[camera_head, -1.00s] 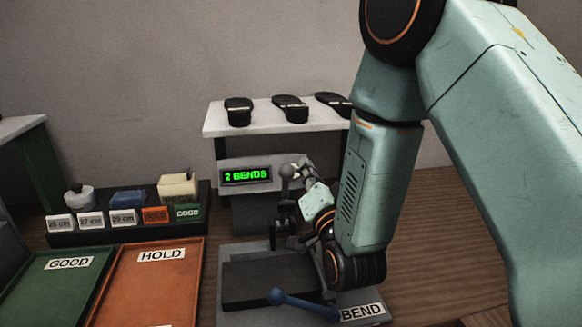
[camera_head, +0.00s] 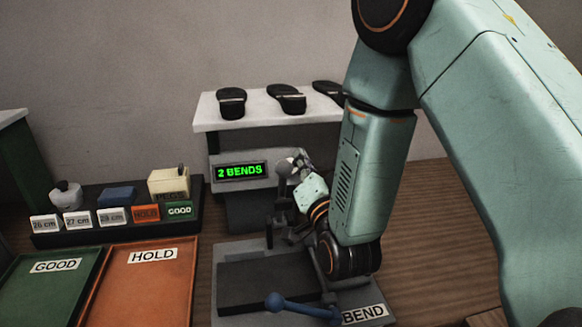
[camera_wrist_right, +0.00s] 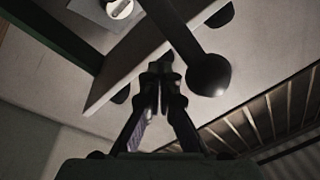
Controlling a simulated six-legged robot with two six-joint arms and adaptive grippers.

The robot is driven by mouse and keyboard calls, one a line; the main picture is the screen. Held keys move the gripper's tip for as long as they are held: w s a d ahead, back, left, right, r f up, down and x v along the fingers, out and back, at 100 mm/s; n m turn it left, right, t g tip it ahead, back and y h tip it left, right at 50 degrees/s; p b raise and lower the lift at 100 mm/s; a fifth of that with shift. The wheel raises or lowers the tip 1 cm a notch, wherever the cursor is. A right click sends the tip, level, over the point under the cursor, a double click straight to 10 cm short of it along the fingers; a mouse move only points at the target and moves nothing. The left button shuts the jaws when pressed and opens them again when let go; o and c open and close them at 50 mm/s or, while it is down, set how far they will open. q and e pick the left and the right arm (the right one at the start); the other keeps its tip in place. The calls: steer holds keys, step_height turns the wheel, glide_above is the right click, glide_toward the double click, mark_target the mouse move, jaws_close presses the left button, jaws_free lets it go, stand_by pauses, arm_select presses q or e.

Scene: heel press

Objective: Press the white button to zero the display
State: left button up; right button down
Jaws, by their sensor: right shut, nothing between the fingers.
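The display (camera_head: 241,171) on the grey press reads "2 BENDS" in green. A round white button (camera_wrist_right: 120,8) shows on a grey panel at the top edge of the right wrist view. In the head view the button cannot be told apart from my fingers. My right gripper (camera_head: 300,160) is at the panel, just right of the display. In the right wrist view its fingers (camera_wrist_right: 162,67) are together and empty, below and right of the button with a visible gap in the picture. My left gripper is not in view.
A dark ball-ended lever (camera_head: 284,169) stands close beside my right gripper; its ball (camera_wrist_right: 208,75) shows right of the fingertips. A blue handle (camera_head: 300,307) lies across the press base. Black soles (camera_head: 286,98) sit on the white shelf above. GOOD (camera_head: 50,290) and HOLD (camera_head: 142,290) trays are left.

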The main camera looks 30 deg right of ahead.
mark_target(295, 167)
steer(key=w+f+b, duration=0.1)
steer(key=w, duration=0.1)
steer(key=w+d+f+b, duration=0.1)
steer(key=w+f, duration=0.1)
steer(key=w+f+b, duration=0.1)
steer(key=shift+w+d+f+b, duration=0.2)
steer(key=shift+w+f+b, duration=0.1)
steer(key=shift+w+f, duration=0.1)
steer(key=shift+w, duration=0.15)
steer(key=shift+s+a+r, duration=0.15)
steer(key=shift+s, duration=0.05)
stand_by(0.3)
steer(key=shift+w, duration=0.2)
steer(key=shift+s, duration=0.15)
